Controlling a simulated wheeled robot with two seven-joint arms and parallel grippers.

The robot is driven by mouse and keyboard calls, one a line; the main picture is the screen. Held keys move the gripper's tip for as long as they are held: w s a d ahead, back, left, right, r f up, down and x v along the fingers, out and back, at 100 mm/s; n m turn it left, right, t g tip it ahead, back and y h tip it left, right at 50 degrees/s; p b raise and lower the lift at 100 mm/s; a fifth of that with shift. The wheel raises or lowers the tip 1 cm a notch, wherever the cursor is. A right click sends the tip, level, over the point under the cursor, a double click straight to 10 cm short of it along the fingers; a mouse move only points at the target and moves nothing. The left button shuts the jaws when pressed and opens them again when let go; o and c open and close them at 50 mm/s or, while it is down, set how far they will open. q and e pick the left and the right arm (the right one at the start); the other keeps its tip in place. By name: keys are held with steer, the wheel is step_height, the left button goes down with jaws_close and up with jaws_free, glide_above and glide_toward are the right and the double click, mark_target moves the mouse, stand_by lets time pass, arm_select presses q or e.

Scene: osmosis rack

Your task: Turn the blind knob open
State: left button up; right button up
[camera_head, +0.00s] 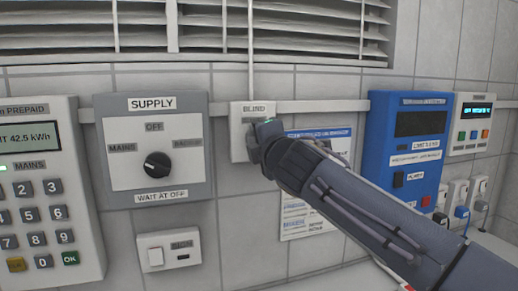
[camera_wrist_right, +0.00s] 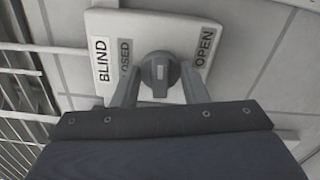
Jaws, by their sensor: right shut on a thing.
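The blind knob (camera_wrist_right: 160,68) is a dark grey round knob with a pale mark, on a light panel (camera_wrist_right: 142,27) in the right wrist view. Its labels read BLIND, OPEN and a partly hidden "OSED". My right gripper (camera_wrist_right: 160,84) has one finger on each side of the knob and is shut on it. In the head view the BLIND panel (camera_head: 237,148) is on the wall, and my right gripper (camera_head: 264,136) reaches it from the right, hiding the knob. My left gripper is not in view.
The SUPPLY switch (camera_head: 157,165) and a prepaid meter (camera_head: 50,190) are to the left. A blue unit (camera_head: 407,150) and a small white control box (camera_head: 470,125) are to the right. A slatted blind (camera_head: 290,25) is above, with a poster (camera_head: 297,215) behind my right arm.

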steer(key=shift+f+m+b, duration=0.15)
steer(key=shift+m+b, duration=2.15)
steer(key=shift+m, duration=2.8)
steer(key=o, duration=1)
steer(key=b+v, duration=0.2)
steer(key=v, duration=0.5)
steer(key=shift+s+d, duration=0.1)
steer(key=shift+s, duration=0.25)
